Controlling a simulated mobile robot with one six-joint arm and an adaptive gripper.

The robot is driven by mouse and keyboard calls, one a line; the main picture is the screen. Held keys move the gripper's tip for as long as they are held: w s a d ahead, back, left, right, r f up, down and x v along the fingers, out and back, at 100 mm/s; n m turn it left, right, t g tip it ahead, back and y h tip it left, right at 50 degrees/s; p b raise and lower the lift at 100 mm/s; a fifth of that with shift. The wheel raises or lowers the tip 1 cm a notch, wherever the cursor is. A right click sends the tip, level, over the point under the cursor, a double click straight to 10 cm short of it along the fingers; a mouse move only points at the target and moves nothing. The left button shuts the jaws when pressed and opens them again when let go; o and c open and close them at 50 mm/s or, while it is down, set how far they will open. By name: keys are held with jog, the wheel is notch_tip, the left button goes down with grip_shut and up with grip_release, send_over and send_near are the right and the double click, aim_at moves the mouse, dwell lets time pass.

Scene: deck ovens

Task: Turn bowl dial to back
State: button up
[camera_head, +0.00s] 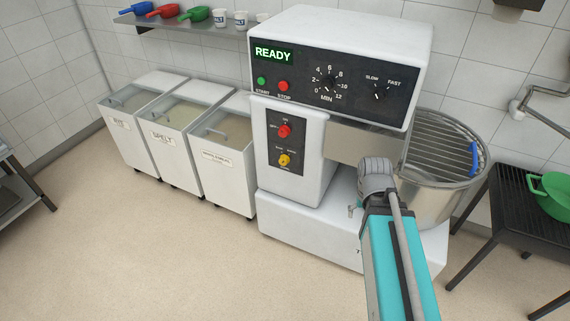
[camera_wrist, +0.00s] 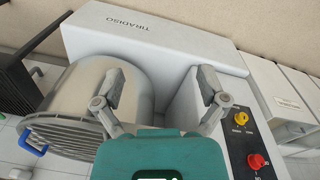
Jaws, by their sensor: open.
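The mixer (camera_head: 350,35) is a white machine with a black top panel showing READY. On the lower front panel a yellow dial (camera_head: 285,160), likely the bowl dial, sits below a red knob (camera_head: 285,130); the labels are too small to read surely. In the wrist view the yellow dial (camera_wrist: 241,118) and red knob (camera_wrist: 256,161) are at the right. My gripper (camera_wrist: 160,92) is open and empty, its fingers spread in front of the mixer and bowl, left of the yellow dial and apart from it. In the head view my arm hides the gripper's fingers.
The steel bowl (camera_head: 440,205) with a wire guard stands right of the mixer column, close to my arm. A dark table (camera_head: 515,200) holds a green bowl (camera_head: 556,196) at the right. Ingredient bins (camera_head: 175,150) stand left. Floor in front is clear.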

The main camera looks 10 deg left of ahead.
jog(key=w+a+f+m+t+h+b, duration=0.2)
jog(key=w+a+f+t+h+b, duration=0.15)
jog(key=w+f+b, duration=0.65)
jog(key=m+t+h+b, duration=0.2)
jog(key=t+b, duration=1.1)
jog(key=b, duration=1.4)
send_near(282, 163)
jog(key=s, duration=0.3)
jog(key=shift+w+a, duration=0.25)
jog(key=shift+a, duration=0.15)
jog(key=x, duration=1.3)
jog(key=shift+w+d+r, duration=0.15)
jog(key=shift+w, duration=0.25)
